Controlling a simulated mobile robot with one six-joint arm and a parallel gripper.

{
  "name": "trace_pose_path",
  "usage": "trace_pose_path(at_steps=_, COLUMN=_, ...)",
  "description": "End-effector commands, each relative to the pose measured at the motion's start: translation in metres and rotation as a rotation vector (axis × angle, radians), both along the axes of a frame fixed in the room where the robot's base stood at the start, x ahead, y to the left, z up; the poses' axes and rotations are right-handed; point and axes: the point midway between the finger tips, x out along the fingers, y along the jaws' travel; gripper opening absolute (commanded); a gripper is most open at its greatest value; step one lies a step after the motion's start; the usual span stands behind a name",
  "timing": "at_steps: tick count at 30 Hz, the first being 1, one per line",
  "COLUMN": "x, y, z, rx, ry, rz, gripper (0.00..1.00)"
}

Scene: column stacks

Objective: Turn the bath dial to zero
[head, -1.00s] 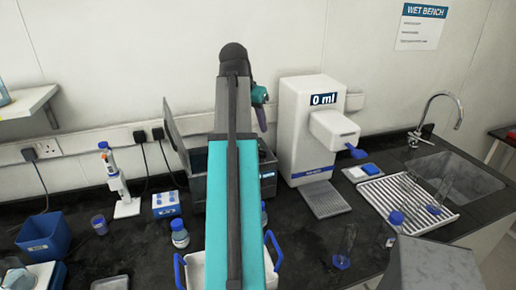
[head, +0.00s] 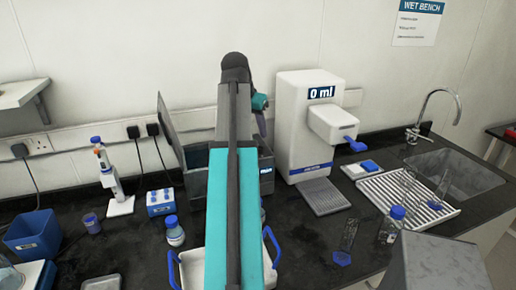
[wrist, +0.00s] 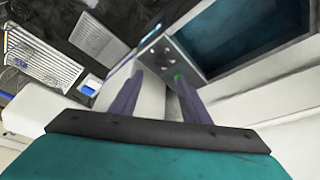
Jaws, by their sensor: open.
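The bath is a dark grey box with an upright open lid (head: 172,128). In the head view my arm covers most of its body (head: 194,185). In the head view only part of the gripper shows.
A white dispenser (head: 306,140) reading 0 ml stands right of the bath. A blue-capped bottle (head: 174,232), a blue block (head: 160,202) and a pipette stand (head: 112,180) are to the left. A white tray with blue handles (head: 192,270) lies in front.

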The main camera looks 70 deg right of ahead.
Motion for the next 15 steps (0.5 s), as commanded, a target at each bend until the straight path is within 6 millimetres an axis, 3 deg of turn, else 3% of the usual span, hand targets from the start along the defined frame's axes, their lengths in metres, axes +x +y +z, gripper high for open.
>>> trace_pose_path(at_steps=15, x=-0.002, y=-0.018, z=-0.047, rx=0.000, ry=-0.001, rz=0.001, gripper=0.42)
